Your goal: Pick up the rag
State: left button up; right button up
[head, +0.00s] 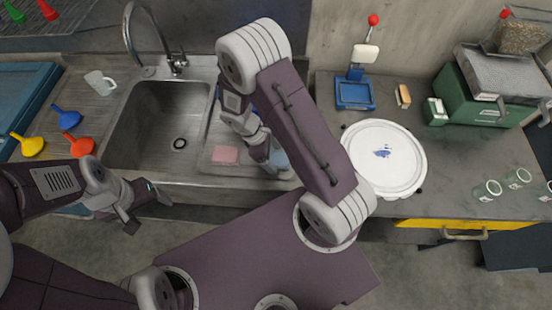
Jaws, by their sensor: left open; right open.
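A pale blue-grey thing that looks like the rag (281,161) lies on the drainboard at the sink's right front, partly hidden by my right gripper. My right gripper (268,160) is open and points down at its left side; I cannot tell whether they touch. A flat pink block, like a sponge (226,155), lies just left of that gripper. My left gripper (146,207) is open and empty, in front of the sink's front edge.
The sink basin (165,125) is empty. Right are a white round lid (385,158), a blue press (355,92), a green machine (482,95) and glass jars (487,190). A yellow drawer (465,225) is below.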

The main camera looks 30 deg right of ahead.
aim_at(280, 158)
jog(key=shift+f, duration=0.15)
jog(key=c, duration=1.4)
jog(key=shift+w+r, duration=0.1)
jog(key=shift+r, duration=0.4)
jog(key=shift+c, duration=0.2)
notch_tip(280, 158, up, 3)
jog(key=shift+r, duration=0.1)
jog(key=s+d+r, duration=0.7)
jog(key=s+d, duration=0.1)
jog(key=shift+s+b, duration=0.35)
jog(key=shift+b, duration=0.05)
jog(key=shift+r, duration=0.1)
jog(key=o, duration=0.7)
jog(key=c, duration=0.5)
jog(key=shift+c, duration=0.2)
